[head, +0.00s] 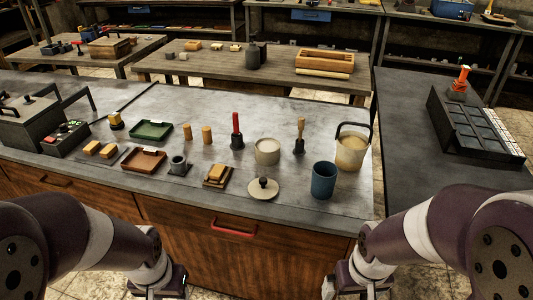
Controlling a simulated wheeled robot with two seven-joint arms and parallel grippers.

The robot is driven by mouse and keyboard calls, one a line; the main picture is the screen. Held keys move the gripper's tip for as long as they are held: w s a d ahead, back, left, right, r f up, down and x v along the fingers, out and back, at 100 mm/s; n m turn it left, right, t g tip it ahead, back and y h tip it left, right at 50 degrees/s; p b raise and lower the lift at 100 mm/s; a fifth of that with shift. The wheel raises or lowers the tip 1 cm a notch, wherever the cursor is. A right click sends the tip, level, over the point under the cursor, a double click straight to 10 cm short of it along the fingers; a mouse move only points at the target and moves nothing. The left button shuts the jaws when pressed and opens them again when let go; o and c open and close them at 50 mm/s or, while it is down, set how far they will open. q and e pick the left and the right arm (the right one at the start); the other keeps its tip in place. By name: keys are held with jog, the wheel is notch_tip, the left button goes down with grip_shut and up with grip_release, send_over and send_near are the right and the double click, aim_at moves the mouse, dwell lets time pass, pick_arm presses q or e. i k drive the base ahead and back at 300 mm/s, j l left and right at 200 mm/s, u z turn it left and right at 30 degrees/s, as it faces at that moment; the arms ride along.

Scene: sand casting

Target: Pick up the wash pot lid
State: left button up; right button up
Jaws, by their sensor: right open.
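A round cream lid with a dark knob (264,189), which looks like the wash pot lid, lies flat near the front edge of the grey worktop. A cream pot (267,152) stands just behind it. My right gripper (343,286) is low at the bottom, right of the lid and in front of the worktop. It is apart from the lid and empty as far as I see. My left gripper (160,285) is at the bottom left, also in front of the worktop; its fingers are too small and dark to read.
A blue cup (324,180) stands right of the lid, with a handled bucket (351,148) behind it. A small wooden block on a tray (216,176) lies to the left. A red drawer handle (233,229) sticks out below the worktop edge.

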aim_at(262, 188)
jog(key=i+j+z, duration=0.15)
jog(key=j, duration=0.2)
jog(key=i+j+z, duration=0.15)
jog(key=j, duration=0.25)
jog(key=i+j+z, duration=0.15)
jog(key=j, duration=0.25)
jog(key=i+j+z, duration=0.15)
jog(key=j, duration=0.25)
jog(key=j+z, duration=0.15)
jog(key=j, duration=0.3)
